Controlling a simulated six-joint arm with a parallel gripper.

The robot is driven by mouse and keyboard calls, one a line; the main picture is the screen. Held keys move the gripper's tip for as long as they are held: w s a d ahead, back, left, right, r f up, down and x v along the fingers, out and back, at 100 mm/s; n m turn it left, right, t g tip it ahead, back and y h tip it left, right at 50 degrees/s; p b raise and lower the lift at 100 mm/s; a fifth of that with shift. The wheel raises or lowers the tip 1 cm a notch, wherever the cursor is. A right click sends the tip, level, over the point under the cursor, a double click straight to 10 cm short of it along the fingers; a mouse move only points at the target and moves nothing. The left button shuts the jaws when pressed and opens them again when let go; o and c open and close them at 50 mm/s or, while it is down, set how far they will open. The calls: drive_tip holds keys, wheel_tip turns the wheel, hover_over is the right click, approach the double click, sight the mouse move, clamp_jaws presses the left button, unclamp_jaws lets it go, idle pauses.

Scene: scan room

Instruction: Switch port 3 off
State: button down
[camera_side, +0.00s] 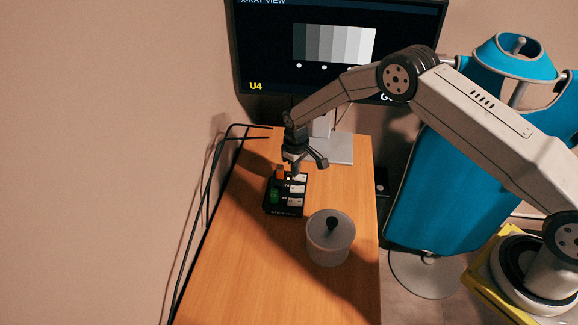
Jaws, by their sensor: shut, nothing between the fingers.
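A small black switch box (283,209) sits on the wooden table near its left side. Its top carries a green part (274,196) at the left, an orange part (281,174) at the far edge, and a column of pale switches (295,190) at the right. The port numbers and switch positions are too small to read. My gripper (296,172) is shut and empty, pointing down at the far end of the box. It hides part of that end, and I cannot tell whether it touches a switch.
A grey lidded jar (330,242) with a black knob stands just right of the box. A monitor (335,45) on a metal stand (338,150) is behind. Black cables (209,165) run along the left edge. The front of the table (270,285) is clear.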

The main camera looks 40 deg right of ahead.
drive_tip(key=shift+f, duration=0.25)
idle(0.3)
drive_tip(key=shift+r, duration=3.55)
drive_tip(key=s+d+r+m+t, duration=0.1)
drive_tip(key=s+d+r+m, duration=0.15)
drive_tip(key=s+r, duration=0.95)
drive_tip(key=s+d+r+t, duration=0.1)
drive_tip(key=s, duration=1.5)
drive_tip(key=shift+s+d+t, duration=0.15)
drive_tip(key=shift+s+t, duration=0.15)
drive_tip(key=shift+s, duration=0.05)
